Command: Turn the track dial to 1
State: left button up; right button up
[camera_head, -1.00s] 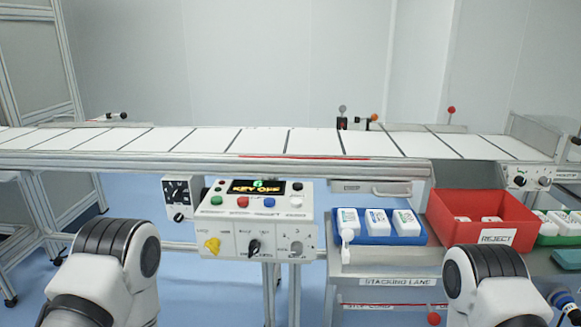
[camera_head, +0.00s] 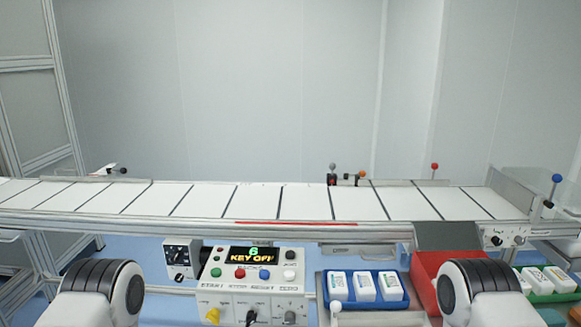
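A white control box (camera_head: 252,285) hangs at the front of the conveyor, its display (camera_head: 250,254) reading "6 KEY OFF". Its lower face holds a yellow knob (camera_head: 212,314), a black key switch (camera_head: 251,315) and a grey knob (camera_head: 290,317), cut near the bottom edge. Left of it is a small box with a black dial face and pale pointer (camera_head: 178,254). Two more black knobs (camera_head: 507,240) sit on the conveyor's right end. Labels are too small to tell which is the track dial. Only my arm links show at the bottom; both grippers are out of view.
The white conveyor belt (camera_head: 255,201) spans the view. Right of the control box are a blue tray (camera_head: 392,304) with white bottles, a red bin (camera_head: 424,266) partly behind my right arm, and a green tray (camera_head: 566,296). Coloured push buttons line the box top.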

aim_at(518, 238)
jog(key=z, duration=1.25)
jog(key=l, duration=0.15)
